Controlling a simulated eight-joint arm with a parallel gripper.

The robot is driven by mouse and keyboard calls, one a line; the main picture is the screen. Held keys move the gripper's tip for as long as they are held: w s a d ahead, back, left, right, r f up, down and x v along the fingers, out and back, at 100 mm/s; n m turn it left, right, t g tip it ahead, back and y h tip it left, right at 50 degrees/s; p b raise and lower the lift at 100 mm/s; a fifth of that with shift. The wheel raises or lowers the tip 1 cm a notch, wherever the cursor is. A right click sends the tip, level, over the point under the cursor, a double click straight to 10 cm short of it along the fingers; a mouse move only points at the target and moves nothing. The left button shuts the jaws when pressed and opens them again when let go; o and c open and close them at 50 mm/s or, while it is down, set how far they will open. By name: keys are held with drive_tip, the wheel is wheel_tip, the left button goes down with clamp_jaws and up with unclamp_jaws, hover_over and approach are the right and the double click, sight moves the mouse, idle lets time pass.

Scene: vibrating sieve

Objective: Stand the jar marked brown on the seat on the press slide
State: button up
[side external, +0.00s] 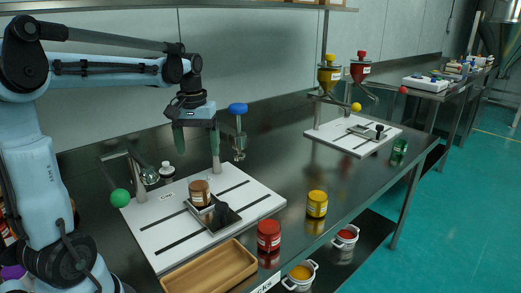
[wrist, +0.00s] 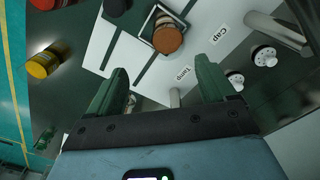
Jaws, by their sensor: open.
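The brown jar (side external: 199,192), with a pale label, stands upright on the small metal press slide (side external: 227,217) on the near white board. In the wrist view the jar (wrist: 168,38) shows its round brown top, over the slide's plate (wrist: 147,22). The jar hides the seat, so I cannot tell how exactly it is centred. My gripper (side external: 196,137) is above the jar and apart from it, fingers pointing down. In the wrist view its green fingers (wrist: 163,82) are spread with nothing between them.
A red jar (side external: 269,235) and a yellow jar (side external: 317,203) stand right of the board. A wooden tray (side external: 211,270) lies in front. Posts with a green ball (side external: 120,198) and a blue knob (side external: 238,108) rise by the board. A second white board (side external: 340,136) stands farther back.

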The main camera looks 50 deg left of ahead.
drive_tip(key=s+d+f+m+t, duration=0.2)
drive_tip(key=d+m+t, duration=0.1)
drive_tip(key=d, duration=0.6)
drive_tip(key=s+d+f+m+t, duration=0.2)
drive_tip(key=d+m+t, duration=0.2)
drive_tip(key=d, duration=0.5)
drive_tip(key=shift+m, duration=0.9)
drive_tip(key=shift+o, duration=0.2)
drive_tip(key=n+g, duration=0.2)
drive_tip(key=g, duration=0.5)
approach(199, 188)
drive_tip(key=w+a, duration=0.1)
drive_tip(key=a, duration=0.2)
wheel_tip(199, 188, down, 6)
drive_tip(key=shift+w+a+f, duration=0.1)
drive_tip(key=shift+a+f, duration=0.1)
drive_tip(key=shift+f, duration=0.05)
drive_tip(key=shift+w+d+f, duration=0.1)
drive_tip(key=shift+d+f, duration=0.1)
drive_tip(key=shift+f, duration=0.7)
drive_tip(key=shift+d+f, duration=0.2)
drive_tip(key=shift+f, duration=1.55)
